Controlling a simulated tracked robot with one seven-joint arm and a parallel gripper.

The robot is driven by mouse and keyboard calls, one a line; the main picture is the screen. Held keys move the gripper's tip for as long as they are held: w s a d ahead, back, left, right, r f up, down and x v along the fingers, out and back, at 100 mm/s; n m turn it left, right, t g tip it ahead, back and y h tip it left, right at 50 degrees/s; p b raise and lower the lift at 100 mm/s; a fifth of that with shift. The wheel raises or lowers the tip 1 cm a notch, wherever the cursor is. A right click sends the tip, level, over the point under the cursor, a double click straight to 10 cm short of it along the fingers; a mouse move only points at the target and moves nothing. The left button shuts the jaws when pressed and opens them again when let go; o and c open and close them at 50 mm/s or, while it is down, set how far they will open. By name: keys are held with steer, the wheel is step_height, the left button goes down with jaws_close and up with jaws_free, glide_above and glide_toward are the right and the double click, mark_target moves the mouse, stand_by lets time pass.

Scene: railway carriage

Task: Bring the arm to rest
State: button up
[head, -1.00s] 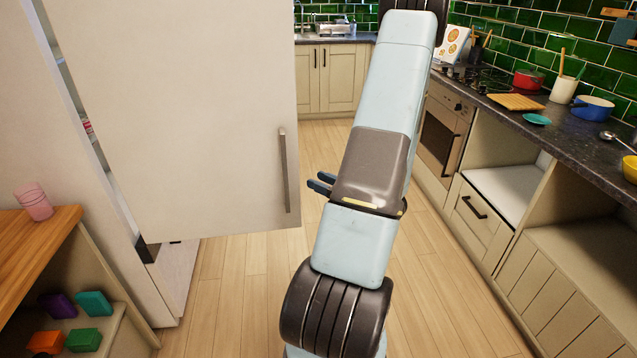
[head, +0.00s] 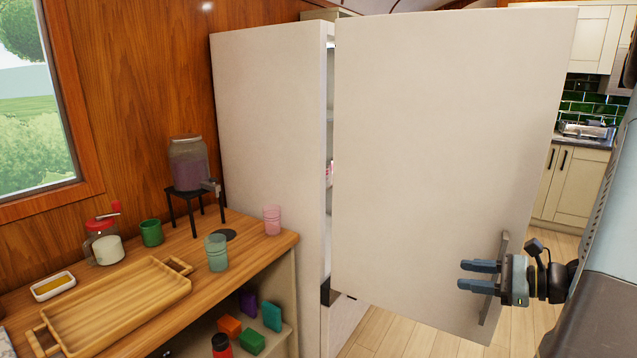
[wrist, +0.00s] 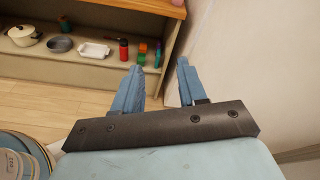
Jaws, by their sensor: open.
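My gripper (head: 478,275) is in the lower right of the head view, with its two blue-grey fingers pointing left. The fingers are apart and nothing is between them. It is in front of the open fridge door (head: 430,160), near the door's dark handle (head: 494,280); I cannot tell whether it touches the door. The wrist view also shows the open fingers (wrist: 158,84), with a pale panel (wrist: 225,50) close on the right. Part of my arm runs along the right edge of the head view.
A wooden counter (head: 225,262) at left holds a tray (head: 120,305), a drink dispenser (head: 188,165) and cups. Its lower shelf holds coloured blocks and, in the wrist view, a pot (wrist: 22,36). Floor (wrist: 60,88) is clear below the shelf.

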steer(key=s+a+r+n+g+h, duration=0.55)
steer(key=s+a+n+g, duration=0.25)
steer(key=a+n, duration=0.35)
steer(key=s+r+n+t+h, duration=0.2)
steer(key=r+n+h, duration=0.1)
steer(key=r+n, duration=0.1)
steer(key=s+d+r+n+t+h, duration=0.1)
steer(key=s+r+n+t+h, duration=0.1)
steer(key=r, duration=0.5)
steer(key=s+n+h, duration=0.1)
steer(key=n+h, duration=0.1)
steer(key=n, duration=0.1)
steer(key=shift+t, duration=0.4)
steer(key=shift+s, duration=0.15)
